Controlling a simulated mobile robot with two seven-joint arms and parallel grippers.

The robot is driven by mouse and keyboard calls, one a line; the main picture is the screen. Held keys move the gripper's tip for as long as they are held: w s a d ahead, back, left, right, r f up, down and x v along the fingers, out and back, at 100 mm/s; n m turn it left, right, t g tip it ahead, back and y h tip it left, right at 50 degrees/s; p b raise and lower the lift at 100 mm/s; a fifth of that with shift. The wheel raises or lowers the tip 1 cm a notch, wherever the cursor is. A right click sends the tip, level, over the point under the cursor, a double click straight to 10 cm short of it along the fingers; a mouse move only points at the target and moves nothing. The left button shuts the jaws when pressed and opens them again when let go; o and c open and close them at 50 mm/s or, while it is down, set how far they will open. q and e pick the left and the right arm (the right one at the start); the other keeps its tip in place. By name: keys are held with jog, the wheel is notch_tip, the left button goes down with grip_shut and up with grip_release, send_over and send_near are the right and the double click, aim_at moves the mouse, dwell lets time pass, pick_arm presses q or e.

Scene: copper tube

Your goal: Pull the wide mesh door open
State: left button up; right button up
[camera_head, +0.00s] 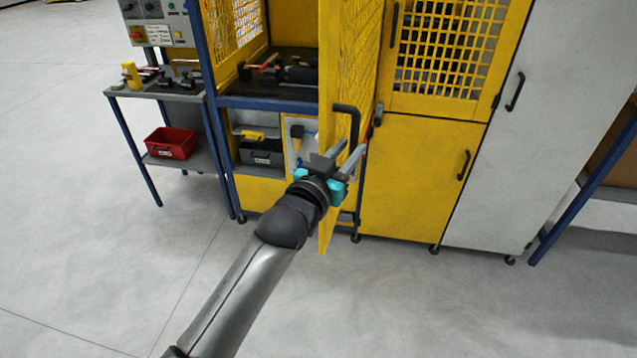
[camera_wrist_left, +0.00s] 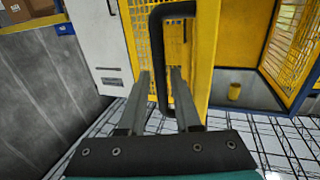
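The wide mesh door (camera_head: 346,60) is a yellow panel with mesh above. It stands swung out from the cabinet and shows nearly edge-on in the head view; it also shows in the wrist view (camera_wrist_left: 206,60). Its black bar handle (camera_head: 347,107) is on the side facing me, and it is large in the left wrist view (camera_wrist_left: 157,50). My left gripper (camera_head: 354,146) is at the lower part of the handle. In the left wrist view its fingers (camera_wrist_left: 161,73) stand apart on both sides of the bar, with narrow gaps; contact is unclear. My right gripper is out of view.
The open bay holds a shelf (camera_head: 270,103) with dark tools. A side table (camera_head: 150,95) with a red bin (camera_head: 171,143) below stands left. A narrower yellow mesh door (camera_head: 440,60) and a white cabinet (camera_head: 530,140) stand right. The floor in front is clear.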

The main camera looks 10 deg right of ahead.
pick_arm(q)
jog(key=v, duration=1.2)
jog(key=shift+a+b, duration=0.2)
jog(key=shift+b, duration=0.15)
jog(key=s+a+f+n+g+y+b, duration=0.1)
jog(key=s+a+f+g+y+b, duration=0.3)
jog(key=f, duration=1.2)
jog(key=w+a+f+n+t+y+b, duration=0.15)
jog(key=a+f, duration=0.55)
jog(key=f, duration=0.9)
jog(key=s+a+f+n+g+y+b, duration=0.25)
jog(key=a+f+b, duration=0.2)
jog(key=f, duration=1.15)
jog(key=s+a+f+g+y+b, duration=0.2)
jog(key=s+a+f, duration=0.2)
jog(key=s+f, duration=0.45)
jog(key=s+a+f+g+y+b, duration=0.15)
jog(key=s+a+f, duration=0.25)
jog(key=s+f, duration=0.45)
jog(key=s+a+f+g+b, duration=0.1)
jog(key=s+f, duration=0.3)
jog(key=s, duration=0.4)
jog(key=s+a+f+n+g+b, duration=0.1)
jog(key=s+a+f, duration=0.3)
jog(key=s, duration=0.5)
jog(key=shift+f+g+y+b, duration=0.15)
jog(key=shift+g+y+b, duration=0.2)
jog(key=shift+g+b, duration=0.45)
